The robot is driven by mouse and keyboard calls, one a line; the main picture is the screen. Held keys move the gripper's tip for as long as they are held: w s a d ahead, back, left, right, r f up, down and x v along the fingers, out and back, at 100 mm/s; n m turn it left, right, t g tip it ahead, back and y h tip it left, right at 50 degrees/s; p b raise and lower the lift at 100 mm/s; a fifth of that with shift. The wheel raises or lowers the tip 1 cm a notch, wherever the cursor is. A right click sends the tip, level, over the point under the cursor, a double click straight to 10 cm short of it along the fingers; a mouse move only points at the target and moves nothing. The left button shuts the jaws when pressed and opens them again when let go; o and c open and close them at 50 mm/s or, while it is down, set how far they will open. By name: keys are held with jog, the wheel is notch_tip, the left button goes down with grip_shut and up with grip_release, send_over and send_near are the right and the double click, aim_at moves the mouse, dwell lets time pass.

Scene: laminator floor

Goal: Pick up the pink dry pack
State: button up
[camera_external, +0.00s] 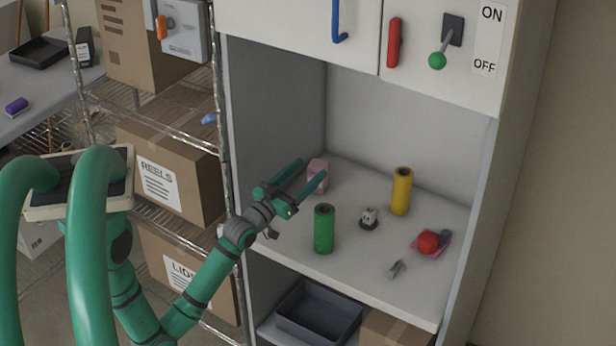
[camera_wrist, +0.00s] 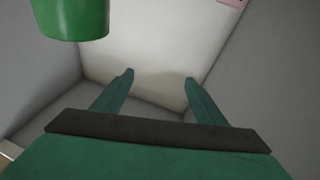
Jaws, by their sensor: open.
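A small pink block (camera_external: 318,167), which looks like the pink dry pack, stands at the back left of the white cabinet shelf. My gripper (camera_external: 312,170) reaches in from the left with its two green fingers apart. One fingertip overlaps the block in the external view. In the wrist view the space between my fingers (camera_wrist: 159,78) is empty. A pink corner with small marks (camera_wrist: 232,3) shows at that view's top right edge; I cannot tell for sure that it is the pack. A flat pink piece (camera_external: 441,251) also lies under a red ball at the right.
A green roll (camera_external: 324,232) stands near my gripper; it also shows in the wrist view (camera_wrist: 72,15). A yellow roll (camera_external: 401,192), a small black-and-white item (camera_external: 369,217), a red ball (camera_external: 428,241) and a small grey clip (camera_external: 397,267) are on the shelf (camera_external: 352,270). Cabinet walls enclose it.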

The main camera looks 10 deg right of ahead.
aim_at(314, 167)
jog(key=w+d+f+n+g+y, duration=0.1)
jog(key=w+f+y, duration=0.1)
jog(key=w, duration=0.3)
jog(key=w+d+f+n+g+y, duration=0.1)
jog(key=w+d+f+y, duration=0.1)
jog(key=w+f+y, duration=0.1)
jog(key=w+d+f+g+y, duration=0.1)
jog(key=w+d+f+y, duration=0.1)
jog(key=w+y, duration=0.3)
jog(key=shift+w+d+f+n+y, duration=0.2)
jog(key=shift+w+f+n+y, duration=0.2)
jog(key=shift+w+f, duration=0.35)
jog(key=shift+a+n+g+y, duration=0.3)
jog(key=shift+g+y, duration=0.1)
jog(key=shift+y, duration=0.3)
jog(key=x, duration=0.5)
jog(key=shift+f, duration=0.25)
jog(key=shift+s+x, duration=0.25)
jog(key=shift+x, duration=2.45)
jog(key=shift+d+f, duration=0.15)
jog(key=c, duration=1.3)
